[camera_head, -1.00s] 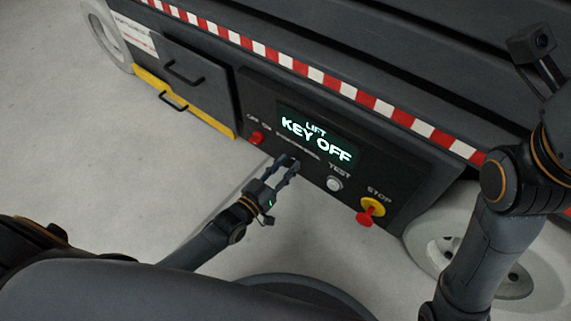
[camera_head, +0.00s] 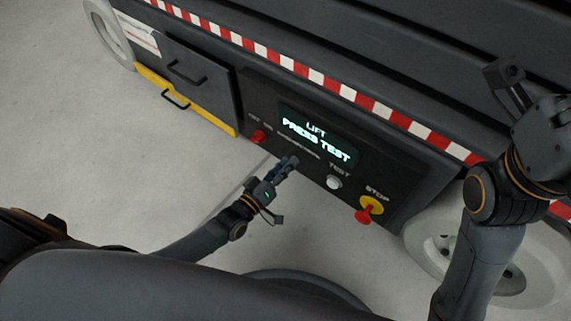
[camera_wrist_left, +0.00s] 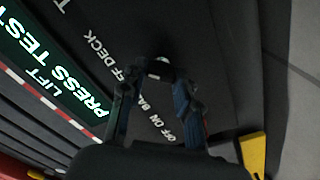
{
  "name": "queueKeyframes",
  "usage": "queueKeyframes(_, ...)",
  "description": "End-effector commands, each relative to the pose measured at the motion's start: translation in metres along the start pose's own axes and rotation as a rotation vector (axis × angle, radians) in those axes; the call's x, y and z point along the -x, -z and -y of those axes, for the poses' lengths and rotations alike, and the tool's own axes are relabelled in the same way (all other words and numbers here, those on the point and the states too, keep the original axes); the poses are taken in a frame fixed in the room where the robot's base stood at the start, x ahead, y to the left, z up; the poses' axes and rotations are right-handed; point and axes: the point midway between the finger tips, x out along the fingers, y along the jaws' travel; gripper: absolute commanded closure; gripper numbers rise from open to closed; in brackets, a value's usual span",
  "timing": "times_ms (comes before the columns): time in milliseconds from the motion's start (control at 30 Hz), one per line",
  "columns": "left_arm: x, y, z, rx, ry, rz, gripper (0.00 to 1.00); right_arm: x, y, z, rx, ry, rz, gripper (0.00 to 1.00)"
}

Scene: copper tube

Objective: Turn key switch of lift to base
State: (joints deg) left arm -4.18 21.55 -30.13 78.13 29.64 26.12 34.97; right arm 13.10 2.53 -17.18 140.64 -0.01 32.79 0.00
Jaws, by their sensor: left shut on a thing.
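The lift's dark control panel (camera_head: 398,197) has a lit display (camera_head: 320,142) that reads "LIFT PRESS TEST"; it also shows in the left wrist view (camera_wrist_left: 50,65). My left gripper (camera_head: 292,161) is at the panel below the display, shut on the key switch. In the left wrist view, the fingertips (camera_wrist_left: 158,76) meet around a small pale metallic part of the key switch (camera_wrist_left: 160,60). The rest of the switch is hidden by the fingers. Labels reading OFF, ON, BASE and DECK lie near it, partly covered.
A red button (camera_head: 258,137) is left of the key switch. A pale test button (camera_head: 333,182) and a red stop knob on a yellow ring (camera_head: 371,206) are to its right. The floor (camera_head: 100,150) in front is clear.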

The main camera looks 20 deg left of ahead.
Motion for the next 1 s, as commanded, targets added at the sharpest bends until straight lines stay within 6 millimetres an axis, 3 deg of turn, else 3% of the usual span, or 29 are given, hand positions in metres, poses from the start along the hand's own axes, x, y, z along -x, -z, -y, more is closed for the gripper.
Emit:
queueKeyframes(400,0.0,-0.001,0.001,0.012,0.002,0.001,1.0,0.0,0.0,0.0,0.0,0.001,0.002,1.0)
queueKeyframes(433,0.0,-0.001,0.001,0.012,0.002,0.001,0.66,0.0,0.0,0.0,0.0,0.001,0.002,1.0)
queueKeyframes(533,0.0,-0.001,0.001,0.011,0.002,0.001,0.46,0.0,0.0,0.0,0.0,0.001,0.003,1.0)
queueKeyframes(867,0.002,0.0,0.0,0.01,0.001,0.001,0.45,0.0,0.0,0.0,0.0,0.004,0.005,1.0)
queueKeyframes(1000,0.016,-0.001,0.001,0.01,0.003,0.003,0.45,0.0,0.0,0.0,0.0,0.002,0.004,1.0)
